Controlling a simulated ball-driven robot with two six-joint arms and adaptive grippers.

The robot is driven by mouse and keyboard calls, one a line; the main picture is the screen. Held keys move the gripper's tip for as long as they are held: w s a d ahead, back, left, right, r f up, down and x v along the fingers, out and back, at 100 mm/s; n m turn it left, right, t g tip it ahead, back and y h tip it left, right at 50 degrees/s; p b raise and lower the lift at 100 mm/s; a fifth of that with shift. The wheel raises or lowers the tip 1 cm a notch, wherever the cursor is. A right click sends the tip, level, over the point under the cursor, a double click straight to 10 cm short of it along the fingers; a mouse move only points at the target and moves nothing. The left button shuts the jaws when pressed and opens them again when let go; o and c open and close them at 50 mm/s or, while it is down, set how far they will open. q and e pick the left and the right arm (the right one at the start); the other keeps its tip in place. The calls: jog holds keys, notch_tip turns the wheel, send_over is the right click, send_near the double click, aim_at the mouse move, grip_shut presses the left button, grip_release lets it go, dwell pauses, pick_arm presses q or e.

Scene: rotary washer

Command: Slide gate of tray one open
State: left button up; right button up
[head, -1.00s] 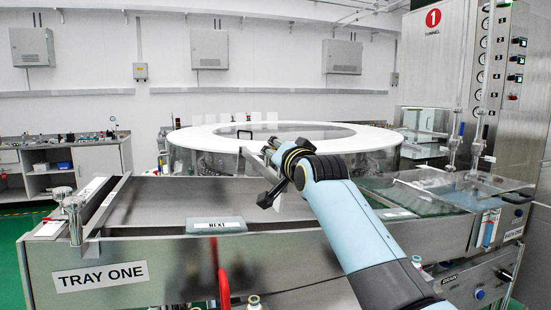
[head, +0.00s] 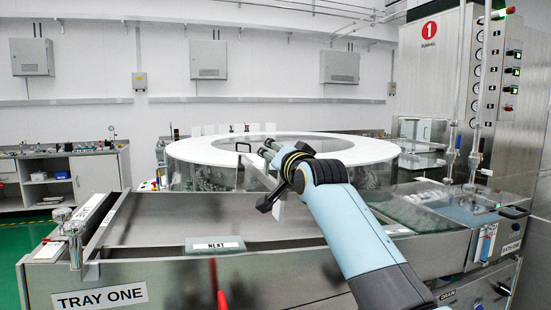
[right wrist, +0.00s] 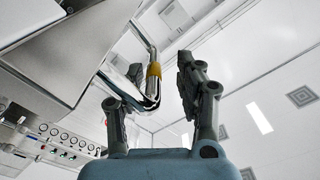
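Tray one is a long steel trough, with a "TRAY ONE" label (head: 100,298) on its front left. A narrow slanted metal strip (head: 257,172) stands at its far side, with a small black handle (head: 243,147) near its upper end. The strip may be the gate; I cannot tell for sure. My right gripper (head: 262,180) is beside the strip, its dark fingers spread. In the right wrist view my right gripper (right wrist: 152,85) is also open, with a curved metal bar with a yellow band (right wrist: 153,78) visible between the fingers. Contact is unclear. My left gripper is out of view.
A large white-topped ring washer (head: 205,142) stands behind the tray. A glass plate labelled "NLK1" (head: 215,245) lies on the tray's front edge. A steel tunnel cabinet (head: 432,70) with gauges is at the right. A side bench (head: 75,152) stands far left.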

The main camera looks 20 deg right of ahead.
jog(key=shift+f, duration=0.15)
jog(key=shift+s+d+f, duration=0.1)
jog(key=shift+s, duration=0.35)
jog(key=s, duration=1.1)
jog(key=shift+r, duration=0.2)
jog(key=shift+d, duration=0.1)
